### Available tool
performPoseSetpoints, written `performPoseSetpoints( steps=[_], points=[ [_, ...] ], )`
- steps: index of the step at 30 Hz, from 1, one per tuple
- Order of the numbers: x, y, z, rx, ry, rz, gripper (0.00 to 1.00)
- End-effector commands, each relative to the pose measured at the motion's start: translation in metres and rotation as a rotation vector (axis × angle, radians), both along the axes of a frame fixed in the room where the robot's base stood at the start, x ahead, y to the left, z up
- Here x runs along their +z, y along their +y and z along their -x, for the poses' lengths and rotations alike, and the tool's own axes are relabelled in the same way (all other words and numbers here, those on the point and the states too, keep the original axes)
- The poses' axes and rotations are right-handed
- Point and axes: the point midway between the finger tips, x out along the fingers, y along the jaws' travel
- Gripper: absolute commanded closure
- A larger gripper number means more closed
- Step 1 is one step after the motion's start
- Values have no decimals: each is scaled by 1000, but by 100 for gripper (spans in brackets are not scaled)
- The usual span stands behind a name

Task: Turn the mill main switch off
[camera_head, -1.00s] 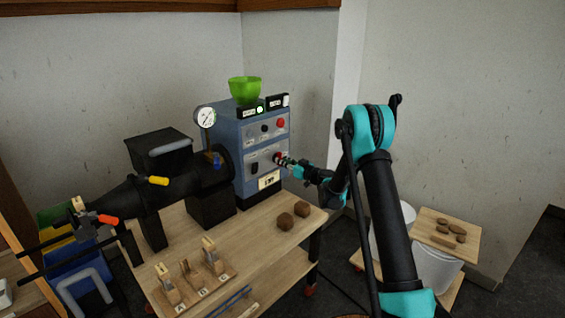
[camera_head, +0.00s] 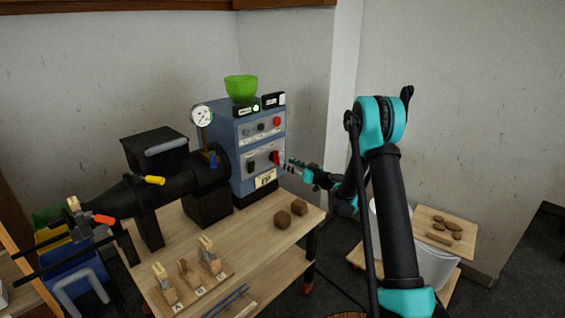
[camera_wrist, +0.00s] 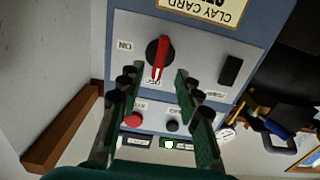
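The main switch (camera_head: 275,157) is a red lever on a black round base, on the lower panel of the blue control box (camera_head: 243,172). In the wrist view, turned upside down, the red lever (camera_wrist: 161,58) points down the picture at a partly covered label that seems to read OFF. The ON label (camera_wrist: 125,45) is to its left. My gripper (camera_head: 290,165) is just right of the panel, apart from the switch. In the wrist view its fingers (camera_wrist: 155,80) are spread and empty, either side of the lever's line.
A red button (camera_head: 277,121) and a dark knob are on the upper panel. A green bowl (camera_head: 241,88) sits on top, near a small lit lamp (camera_head: 256,108). The black mill (camera_head: 185,180) is left. Two brown lumps (camera_head: 283,220) lie on the table (camera_head: 250,232).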

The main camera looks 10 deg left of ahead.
Motion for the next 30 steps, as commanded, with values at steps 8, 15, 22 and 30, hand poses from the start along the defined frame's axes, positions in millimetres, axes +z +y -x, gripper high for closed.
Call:
performPoseSetpoints(
  steps=[8, 15, 22, 30],
  points=[
    [0, -34, 26, 0, 0, 0, 66],
    [0, -42, 32, 0, 0, 0, 66],
    [0, -41, 32, 0, 1, 1, 66],
    [17, -44, 61, 17, 103, 54, 66]
  ],
)
